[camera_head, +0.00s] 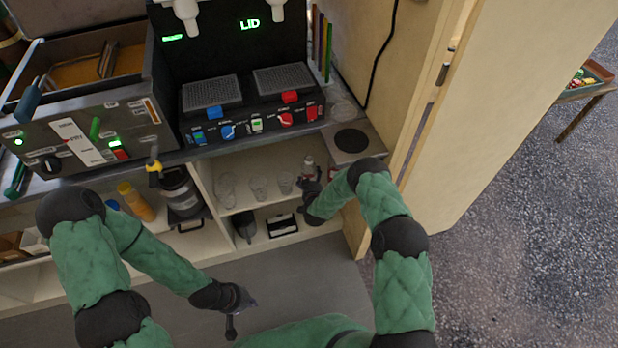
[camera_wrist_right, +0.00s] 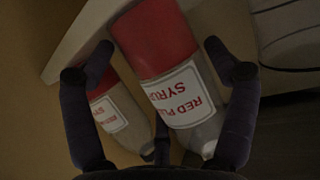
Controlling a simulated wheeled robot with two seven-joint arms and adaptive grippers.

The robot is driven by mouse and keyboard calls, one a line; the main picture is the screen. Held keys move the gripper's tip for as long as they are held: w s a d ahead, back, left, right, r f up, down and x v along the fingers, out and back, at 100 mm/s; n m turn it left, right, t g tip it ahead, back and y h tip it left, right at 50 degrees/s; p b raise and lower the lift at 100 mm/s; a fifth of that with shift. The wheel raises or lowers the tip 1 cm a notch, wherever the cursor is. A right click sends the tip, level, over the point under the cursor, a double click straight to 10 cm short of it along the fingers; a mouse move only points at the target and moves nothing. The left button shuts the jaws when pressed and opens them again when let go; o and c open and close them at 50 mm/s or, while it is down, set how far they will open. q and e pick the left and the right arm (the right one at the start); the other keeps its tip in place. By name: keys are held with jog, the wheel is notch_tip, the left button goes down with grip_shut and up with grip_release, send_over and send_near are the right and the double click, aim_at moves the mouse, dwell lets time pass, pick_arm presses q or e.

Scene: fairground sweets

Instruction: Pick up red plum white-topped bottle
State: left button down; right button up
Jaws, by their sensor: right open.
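The red plum bottle (camera_wrist_right: 172,80) shows large in the right wrist view, with a red end, a "RED PL… SYRUP" label upside down and a pale tapered end lowest in the picture. My right gripper (camera_wrist_right: 165,68) is open, its fingers on either side of this bottle; contact cannot be told. A second, similar red and pale bottle (camera_wrist_right: 112,112) stands close at its left, partly behind a finger. In the head view my right gripper (camera_head: 311,190) is at the shelf, beside a small pale bottle (camera_head: 309,166). My left gripper (camera_head: 232,309) hangs low, apart from the shelf; its jaws are unclear.
Clear cups (camera_head: 258,187) stand on the same shelf, left of my right gripper. A yellow bottle (camera_head: 136,203) and a dark canister (camera_head: 181,191) are farther left. The counter with the drink machine (camera_head: 250,105) overhangs the shelf; a wooden panel (camera_head: 400,80) rises at the right.

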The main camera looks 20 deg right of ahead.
jog(key=shift+w+d+f, duration=0.1)
jog(key=shift+w+f, duration=0.1)
jog(key=shift+w, duration=0.25)
jog(key=shift+r, duration=0.1)
jog(key=c, duration=0.9)
jog(key=shift+c, duration=0.2)
jog(key=shift+r, duration=0.2)
